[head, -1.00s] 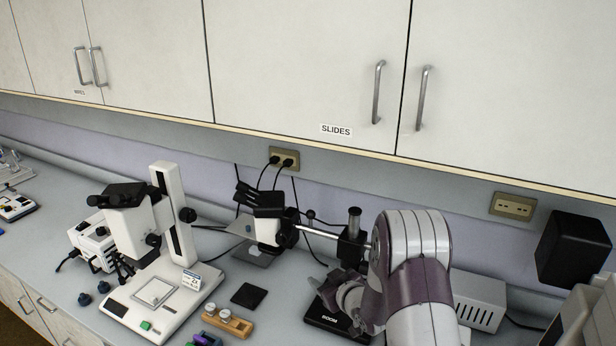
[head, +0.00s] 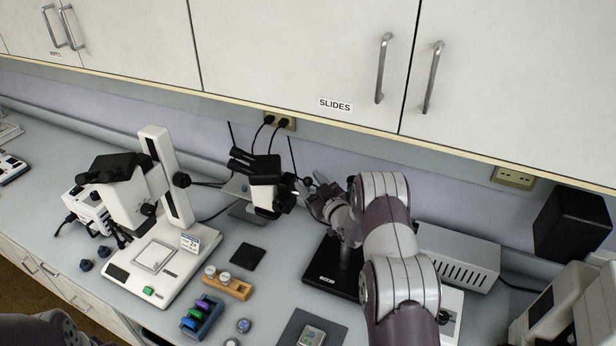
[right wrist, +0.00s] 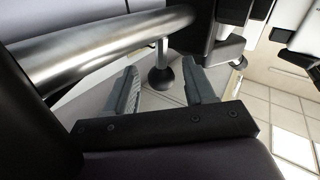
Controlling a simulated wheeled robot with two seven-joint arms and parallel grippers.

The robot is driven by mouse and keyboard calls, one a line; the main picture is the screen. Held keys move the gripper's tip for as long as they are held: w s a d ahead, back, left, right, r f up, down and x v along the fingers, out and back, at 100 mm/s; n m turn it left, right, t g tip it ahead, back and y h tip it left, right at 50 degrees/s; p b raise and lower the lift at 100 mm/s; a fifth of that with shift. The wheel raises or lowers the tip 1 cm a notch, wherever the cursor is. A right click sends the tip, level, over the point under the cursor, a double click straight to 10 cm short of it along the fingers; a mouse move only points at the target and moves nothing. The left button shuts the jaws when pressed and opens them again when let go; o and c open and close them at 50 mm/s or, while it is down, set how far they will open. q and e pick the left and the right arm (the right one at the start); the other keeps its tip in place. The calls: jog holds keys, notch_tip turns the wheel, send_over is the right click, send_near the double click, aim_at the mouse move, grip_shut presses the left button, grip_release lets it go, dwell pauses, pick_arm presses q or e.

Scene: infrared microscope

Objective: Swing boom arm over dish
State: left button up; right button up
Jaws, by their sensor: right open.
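The boom microscope has a black-and-white head (head: 265,190) on a silver boom arm, mostly hidden behind my right gripper in the head view. Its dark base (head: 330,268) stands under my right arm. In the right wrist view the silver boom tube (right wrist: 100,45) crosses the upper left. A small stem with a black ball knob (right wrist: 162,80) shows between the fingers. My right gripper (head: 312,188) is open beside the boom; contact cannot be told. A small clear item (head: 312,336), possibly the dish, lies on a dark mat (head: 293,328). My left gripper is out of view.
A white microscope (head: 160,258) stands left. A wooden holder (head: 232,287), a rack of coloured items (head: 202,316) and a black pad (head: 247,256) lie between. A grey vented box (head: 460,260) stands right. Cabinets (head: 300,60) overhang the back.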

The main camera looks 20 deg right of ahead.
jog(key=shift+w+a+r, duration=0.2)
jog(key=shift+w, duration=0.2)
jog(key=shift+w+f, duration=0.1)
jog(key=shift+w+d+f, duration=0.1)
